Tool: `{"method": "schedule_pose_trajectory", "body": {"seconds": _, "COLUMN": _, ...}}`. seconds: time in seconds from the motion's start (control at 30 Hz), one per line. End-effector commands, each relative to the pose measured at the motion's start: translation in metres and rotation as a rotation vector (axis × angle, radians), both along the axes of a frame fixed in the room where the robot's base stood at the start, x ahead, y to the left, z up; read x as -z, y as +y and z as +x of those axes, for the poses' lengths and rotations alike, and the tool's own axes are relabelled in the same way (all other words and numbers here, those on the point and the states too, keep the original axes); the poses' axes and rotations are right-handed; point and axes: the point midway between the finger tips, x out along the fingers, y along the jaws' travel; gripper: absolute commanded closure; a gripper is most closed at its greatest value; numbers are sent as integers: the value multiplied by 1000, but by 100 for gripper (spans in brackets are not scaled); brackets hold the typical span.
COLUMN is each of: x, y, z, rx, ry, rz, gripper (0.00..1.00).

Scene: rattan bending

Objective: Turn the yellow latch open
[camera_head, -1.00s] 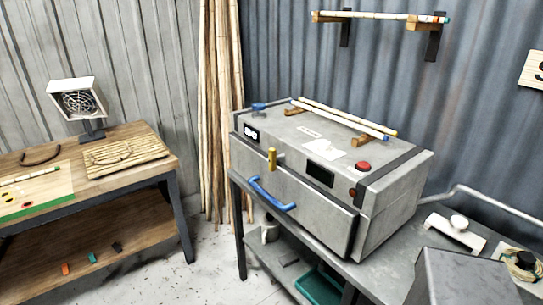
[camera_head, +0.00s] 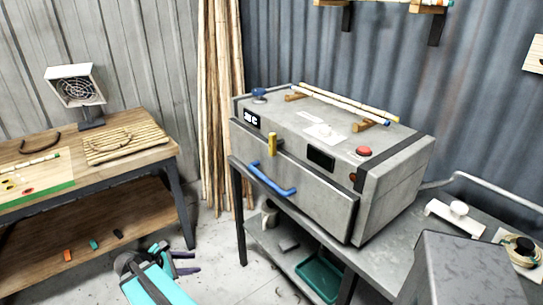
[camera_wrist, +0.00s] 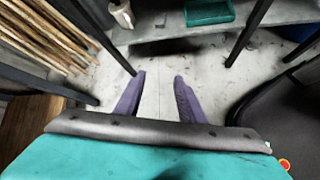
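The yellow latch (camera_head: 272,145) stands upright on the front of the grey metal steamer box (camera_head: 310,185), above the blue handle (camera_head: 268,184). The front door of the box looks shut. My gripper (camera_head: 192,262) is low in the head view, below and to the left of the latch, well apart from it. In the wrist view my gripper (camera_wrist: 160,78) shows two purple fingers spread apart with bare floor between them. The latch is not in the wrist view.
The box stands on a metal table (camera_head: 405,250) with a teal tray (camera_head: 318,278) on its lower shelf. Bamboo poles (camera_head: 220,110) lean behind. A wooden workbench (camera_head: 150,160) is at left. Floor between bench and table is open. Two sticks (camera_head: 345,102) rest on the box.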

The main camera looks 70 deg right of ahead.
Motion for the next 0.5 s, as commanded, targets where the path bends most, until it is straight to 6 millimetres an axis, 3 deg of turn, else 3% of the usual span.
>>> {"method": "schedule_pose_trajectory", "body": {"seconds": 0.03, "x": -20, "y": -19, "z": 0, "rx": -14, "ry": 21, "rz": -35, "gripper": 64}}
{"method": "schedule_pose_trajectory", "body": {"seconds": 0.2, "x": -90, "y": -76, "z": -9, "rx": -65, "ry": 128, "rz": -150, "gripper": 64}}
{"method": "schedule_pose_trajectory", "body": {"seconds": 0.5, "x": -223, "y": -156, "z": -49, "rx": -78, "ry": 369, "rz": -331, "gripper": 64}}
